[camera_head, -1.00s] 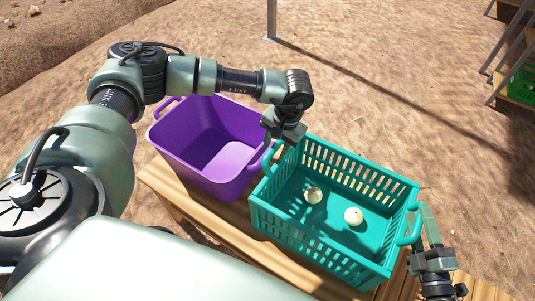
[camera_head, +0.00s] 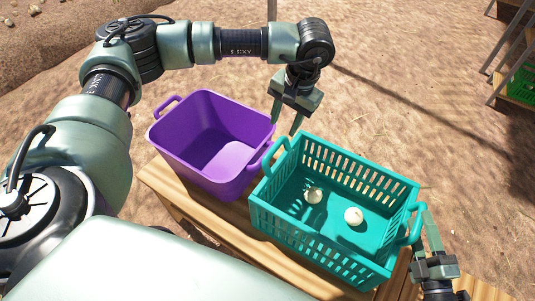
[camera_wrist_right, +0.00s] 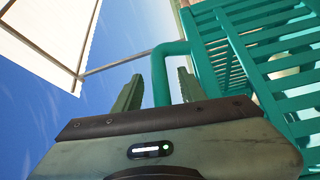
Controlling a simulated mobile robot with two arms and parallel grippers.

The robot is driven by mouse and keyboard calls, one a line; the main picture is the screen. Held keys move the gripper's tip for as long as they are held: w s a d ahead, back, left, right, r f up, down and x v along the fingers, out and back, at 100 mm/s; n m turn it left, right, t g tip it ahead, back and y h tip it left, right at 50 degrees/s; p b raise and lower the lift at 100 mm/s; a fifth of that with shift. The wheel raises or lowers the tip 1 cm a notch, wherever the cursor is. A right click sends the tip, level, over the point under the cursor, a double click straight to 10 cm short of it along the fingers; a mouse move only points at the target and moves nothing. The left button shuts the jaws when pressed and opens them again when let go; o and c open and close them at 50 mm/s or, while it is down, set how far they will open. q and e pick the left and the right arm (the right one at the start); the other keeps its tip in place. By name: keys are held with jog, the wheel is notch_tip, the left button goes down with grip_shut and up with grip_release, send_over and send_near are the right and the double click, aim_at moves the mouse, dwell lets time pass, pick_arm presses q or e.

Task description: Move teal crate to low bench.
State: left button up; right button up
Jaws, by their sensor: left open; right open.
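The teal crate (camera_head: 335,255) stands on a wooden bench (camera_head: 228,229), with two pale onions (camera_head: 353,216) inside. It has a loop handle at its left and right ends. My left gripper (camera_head: 286,127) is open and empty, raised above and behind the crate's left handle, apart from it. My right gripper (camera_head: 421,228) is at the crate's right handle. In the right wrist view its open fingers (camera_wrist_right: 155,90) stand on either side of the teal handle (camera_wrist_right: 160,72), with the crate wall (camera_wrist_right: 225,50) to the right.
A purple tub (camera_head: 184,167) stands on the bench close to the crate's left side. A rack (camera_head: 510,60) with a green crate (camera_head: 522,84) is at the far right. The dirt ground behind the bench is mostly clear.

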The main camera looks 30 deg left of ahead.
jog(key=v, duration=1)
jog(key=shift+s+d, duration=0.15)
jog(key=shift+d, duration=0.05)
